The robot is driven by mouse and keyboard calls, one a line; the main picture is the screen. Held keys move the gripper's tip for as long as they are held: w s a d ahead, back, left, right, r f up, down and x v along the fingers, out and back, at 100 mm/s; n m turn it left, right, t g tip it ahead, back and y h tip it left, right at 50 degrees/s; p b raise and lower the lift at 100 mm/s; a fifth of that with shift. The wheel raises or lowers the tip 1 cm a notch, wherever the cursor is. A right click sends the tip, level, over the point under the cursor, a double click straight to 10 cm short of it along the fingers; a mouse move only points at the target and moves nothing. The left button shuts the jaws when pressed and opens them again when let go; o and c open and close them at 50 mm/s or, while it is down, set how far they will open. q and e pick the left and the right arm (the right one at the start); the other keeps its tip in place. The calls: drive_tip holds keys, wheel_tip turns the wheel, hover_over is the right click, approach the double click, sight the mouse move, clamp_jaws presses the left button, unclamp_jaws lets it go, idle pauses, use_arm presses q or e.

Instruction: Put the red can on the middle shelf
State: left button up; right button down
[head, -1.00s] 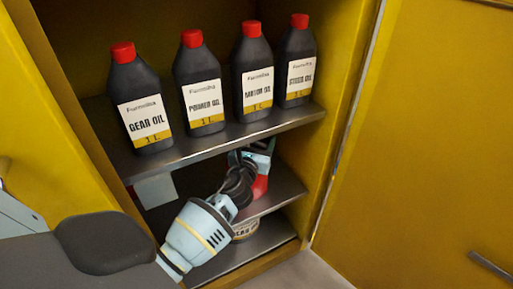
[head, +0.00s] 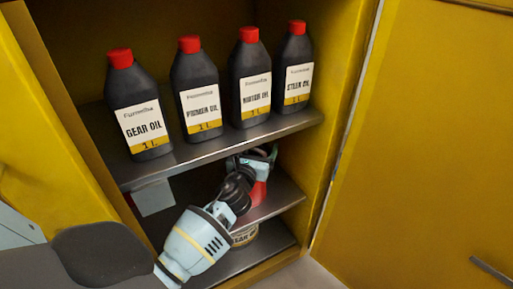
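The red can (head: 258,194) is on or just above the middle shelf (head: 284,193) of the yellow cabinet, toward its right side. Only a small red part of it shows. My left arm comes in from the lower left, and its wrist reaches between the top and middle shelves. My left gripper (head: 258,160) is at the upper part of the can. The wrist and the shelf above partly hide it, so I cannot tell whether its fingers are closed on the can. My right gripper is not in view.
Several black oil bottles (head: 197,92) with red caps stand on the top shelf (head: 190,158), above my wrist. A labelled tin (head: 244,236) stands on the bottom shelf (head: 270,245), partly hidden by my arm. The yellow door (head: 430,150) stands open at right.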

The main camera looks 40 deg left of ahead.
use_arm(q)
drive_tip(key=p+v, duration=0.1)
drive_tip(key=v, duration=1.1)
drive_tip(key=shift+p, duration=0.35)
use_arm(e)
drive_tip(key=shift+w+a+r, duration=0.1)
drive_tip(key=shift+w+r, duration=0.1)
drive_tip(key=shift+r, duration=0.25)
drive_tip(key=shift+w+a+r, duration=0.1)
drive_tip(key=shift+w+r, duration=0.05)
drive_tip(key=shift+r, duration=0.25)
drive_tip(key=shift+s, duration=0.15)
